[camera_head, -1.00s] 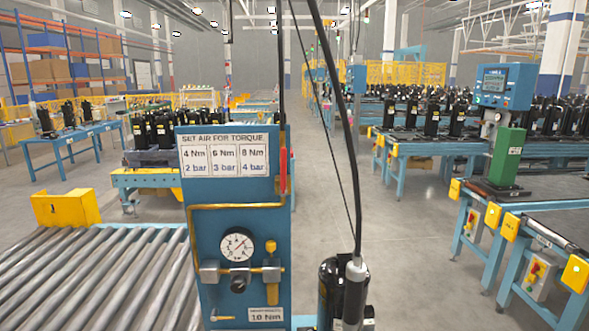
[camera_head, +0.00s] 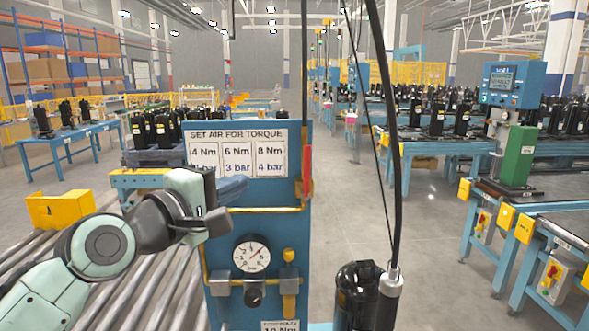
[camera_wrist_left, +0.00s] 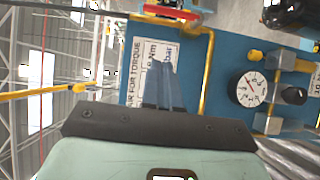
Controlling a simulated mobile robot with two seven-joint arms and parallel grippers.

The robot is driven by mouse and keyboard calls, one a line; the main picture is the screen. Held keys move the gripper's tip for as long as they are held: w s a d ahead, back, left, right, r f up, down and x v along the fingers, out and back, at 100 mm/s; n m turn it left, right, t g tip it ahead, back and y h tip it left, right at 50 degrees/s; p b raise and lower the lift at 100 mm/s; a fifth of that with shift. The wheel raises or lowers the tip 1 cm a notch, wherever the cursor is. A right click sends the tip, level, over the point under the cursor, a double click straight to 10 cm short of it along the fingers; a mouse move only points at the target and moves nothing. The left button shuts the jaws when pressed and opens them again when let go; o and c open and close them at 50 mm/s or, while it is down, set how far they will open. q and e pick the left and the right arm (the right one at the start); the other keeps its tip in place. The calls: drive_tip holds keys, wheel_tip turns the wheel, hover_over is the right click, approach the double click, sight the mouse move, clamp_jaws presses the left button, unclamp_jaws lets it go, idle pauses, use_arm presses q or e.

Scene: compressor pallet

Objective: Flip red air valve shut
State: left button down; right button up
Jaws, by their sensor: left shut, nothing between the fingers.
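The red air valve handle (camera_head: 307,164) stands upright on the right edge of the blue air panel (camera_head: 275,217), beside the yellow pipe. My right gripper is not in view.
A pressure gauge (camera_head: 251,254) and a yellow fitting (camera_head: 289,257) sit low on the panel. A black hanging tool (camera_head: 391,282) on a cable is right of the panel, beside a black compressor (camera_head: 357,290). A roller conveyor (camera_head: 150,282) runs at lower left.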

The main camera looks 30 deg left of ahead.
use_arm(q)
drive_tip(key=shift+w, duration=0.1)
drive_tip(key=p, duration=0.3)
approach(306, 170)
drive_tip(key=w+a+r, duration=0.1)
drive_tip(key=w+a, duration=0.3)
drive_tip(key=w, duration=0.1)
drive_tip(key=w+d+p, duration=0.1)
drive_tip(key=w+d, duration=0.1)
drive_tip(key=shift+d+f+p, duration=0.15)
drive_tip(key=shift+d+p, duration=0.15)
drive_tip(key=shift+p, duration=0.05)
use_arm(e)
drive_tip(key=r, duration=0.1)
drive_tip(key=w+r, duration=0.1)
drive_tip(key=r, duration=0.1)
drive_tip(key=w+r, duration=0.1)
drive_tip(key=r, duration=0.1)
use_arm(q)
drive_tip(key=shift+s, duration=0.15)
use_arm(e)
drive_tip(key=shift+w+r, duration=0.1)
